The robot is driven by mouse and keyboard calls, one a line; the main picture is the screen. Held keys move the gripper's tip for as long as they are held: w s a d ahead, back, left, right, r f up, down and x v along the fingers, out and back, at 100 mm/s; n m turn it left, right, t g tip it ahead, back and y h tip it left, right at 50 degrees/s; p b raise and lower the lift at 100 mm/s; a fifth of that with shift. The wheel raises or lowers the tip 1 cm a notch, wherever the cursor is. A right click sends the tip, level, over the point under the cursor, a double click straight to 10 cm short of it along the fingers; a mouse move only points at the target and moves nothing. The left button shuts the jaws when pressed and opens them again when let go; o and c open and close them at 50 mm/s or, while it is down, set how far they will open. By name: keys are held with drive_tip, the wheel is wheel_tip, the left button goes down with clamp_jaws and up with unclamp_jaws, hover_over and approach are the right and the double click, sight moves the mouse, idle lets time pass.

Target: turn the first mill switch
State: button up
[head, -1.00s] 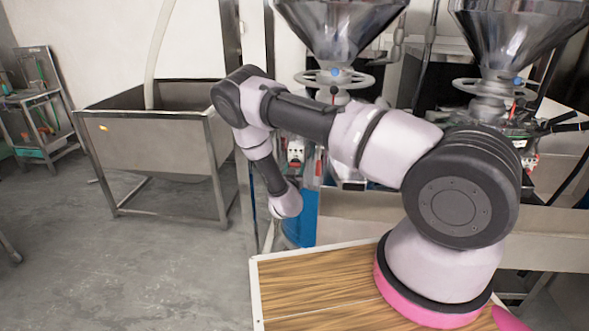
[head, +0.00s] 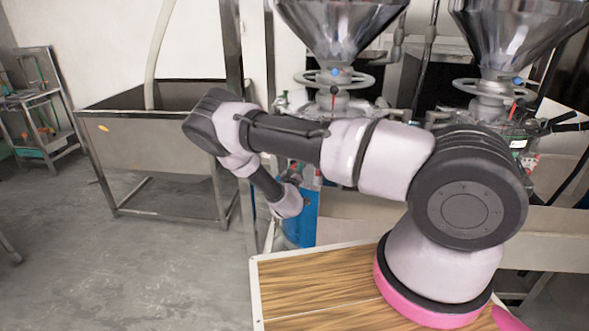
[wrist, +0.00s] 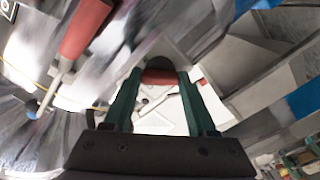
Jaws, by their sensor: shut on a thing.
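In the wrist view my gripper (wrist: 162,82) has two dark green fingers, with a rounded dark and red piece (wrist: 159,74) between their tips. The gripper is shut on this piece, which looks like the mill switch; its markings cannot be read. A white surface lies just beyond it. In the head view the end of my arm reaches to the front of the left mill (head: 336,80). The fingers and the switch are hidden there behind my arm.
A second mill (head: 492,80) stands to the right. A blue container (head: 302,222) is below the left mill. A steel trough (head: 160,150) stands at left, with open floor in front. In the wrist view a red handle-like part (wrist: 84,28) is close at upper left.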

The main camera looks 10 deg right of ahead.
drive_tip(key=shift+n, duration=5)
drive_tip(key=shift+f, duration=0.1)
drive_tip(key=o, duration=1.4)
drive_tip(key=shift+c, duration=0.2)
drive_tip(key=shift+s, duration=0.1)
drive_tip(key=v, duration=1)
drive_tip(key=shift+s, duration=0.3)
drive_tip(key=shift+a, duration=0.1)
